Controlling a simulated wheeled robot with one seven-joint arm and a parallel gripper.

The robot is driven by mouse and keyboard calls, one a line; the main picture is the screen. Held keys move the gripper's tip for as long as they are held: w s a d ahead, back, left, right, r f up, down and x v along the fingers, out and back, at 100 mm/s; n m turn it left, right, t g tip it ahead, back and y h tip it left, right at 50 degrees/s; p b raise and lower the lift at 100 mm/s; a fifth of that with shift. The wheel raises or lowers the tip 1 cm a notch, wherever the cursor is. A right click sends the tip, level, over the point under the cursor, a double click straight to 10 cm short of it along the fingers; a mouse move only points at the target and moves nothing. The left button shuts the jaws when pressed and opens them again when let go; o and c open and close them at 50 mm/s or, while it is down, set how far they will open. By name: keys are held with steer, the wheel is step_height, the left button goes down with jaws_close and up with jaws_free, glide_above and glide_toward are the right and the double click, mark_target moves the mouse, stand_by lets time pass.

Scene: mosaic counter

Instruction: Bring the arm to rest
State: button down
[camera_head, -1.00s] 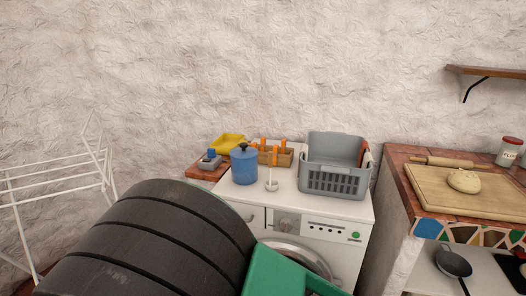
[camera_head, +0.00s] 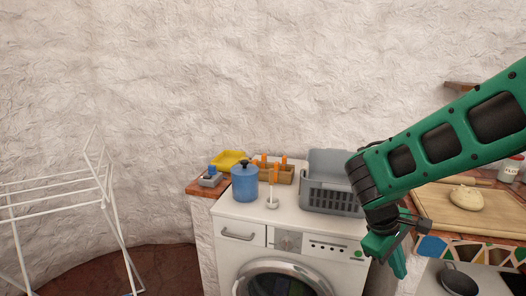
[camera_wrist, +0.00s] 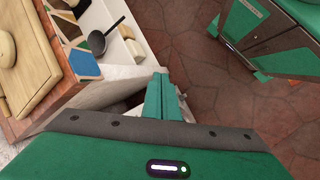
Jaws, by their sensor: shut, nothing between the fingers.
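My gripper (camera_head: 396,262) hangs at the end of my green arm in the head view, in front of the right side of the washing machine (camera_head: 232,262) and left of the mosaic counter. Its fingers are shut and hold nothing. In the wrist view the closed green fingers (camera_wrist: 158,98) point down past the counter's edge, with the tiled floor beyond. My arm comes in from the right edge of the head view and covers part of the grey basket (camera_head: 326,196) and the counter.
A blue canister (camera_head: 244,184), a wooden caddy (camera_head: 284,174) and a yellow tray (camera_head: 229,159) stand at the back left. A wooden board (camera_head: 440,212) with dough lies on the counter; a black pan (camera_head: 459,281) sits below. A white drying rack (camera_head: 108,205) stands left on open floor.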

steer(key=s+d+r+m+y, duration=0.2)
steer(key=s+d+m, duration=0.2)
steer(key=s, duration=0.5)
steer(key=s+d+r+m+y, duration=0.3)
steer(key=s+m, duration=0.5)
steer(key=s, duration=0.2)
steer(key=shift+s+d+m, duration=0.3)
steer(key=shift+d+m, duration=0.1)
steer(key=shift+w+f, duration=0.25)
steer(key=shift+w, duration=0.35)
